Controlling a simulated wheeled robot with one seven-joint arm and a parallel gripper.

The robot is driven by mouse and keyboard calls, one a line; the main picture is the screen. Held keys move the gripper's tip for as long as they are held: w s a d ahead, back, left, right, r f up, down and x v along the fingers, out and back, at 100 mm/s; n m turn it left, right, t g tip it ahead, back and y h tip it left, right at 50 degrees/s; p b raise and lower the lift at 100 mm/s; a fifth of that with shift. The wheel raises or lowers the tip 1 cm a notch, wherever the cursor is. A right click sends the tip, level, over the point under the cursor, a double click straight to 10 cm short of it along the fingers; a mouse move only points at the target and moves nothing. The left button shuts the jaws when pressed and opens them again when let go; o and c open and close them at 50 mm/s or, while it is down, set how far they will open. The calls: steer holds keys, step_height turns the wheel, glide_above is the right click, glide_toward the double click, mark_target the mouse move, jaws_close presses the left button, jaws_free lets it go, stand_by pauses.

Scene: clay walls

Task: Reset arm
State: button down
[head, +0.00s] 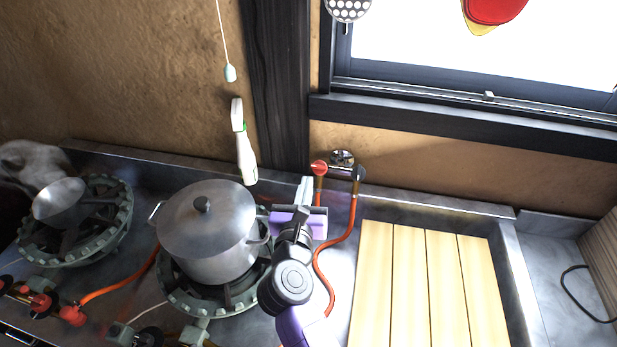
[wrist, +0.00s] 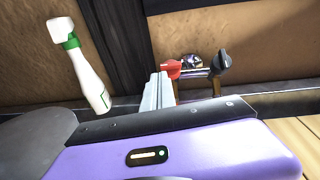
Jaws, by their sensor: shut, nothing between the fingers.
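My gripper (head: 306,190) is in the middle of the head view, at the end of my purple and black arm, which comes up from the bottom edge. Its pale fingers are together and empty, pointing toward the back wall. They show in the wrist view too (wrist: 158,92), rising above the purple and black gripper body. The gripper is just right of the lidded pot and left of the red-handled gas valve (head: 319,168). The arm hides part of the counter and an orange hose.
A lidded steel pot (head: 205,235) sits on a burner beside my gripper. A white spray bottle (head: 245,160) is behind it. A second burner (head: 75,222) holds a small pan at left. Orange hoses (head: 324,262) run near my arm. Wooden boards (head: 425,285) lie right, bare.

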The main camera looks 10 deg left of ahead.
steer(key=s+a+r+m+y, duration=0.2)
steer(key=s+a+m+y, duration=0.2)
steer(key=s+m, duration=0.25)
steer(key=s+d+f+m+g+h, duration=0.1)
steer(key=s+d+m+h, duration=0.1)
steer(key=s+d+m, duration=1.3)
steer(key=s+d+f+m+g+h, duration=0.1)
steer(key=s+d+m+h, duration=0.1)
steer(key=s+d+m, duration=1.3)
steer(key=s+d, duration=0.3)
steer(key=s, duration=0.6)
steer(key=shift+d+m+h, duration=0.3)
steer(key=shift+m, duration=0.05)
steer(key=shift+s, duration=0.1)
stand_by(0.9)
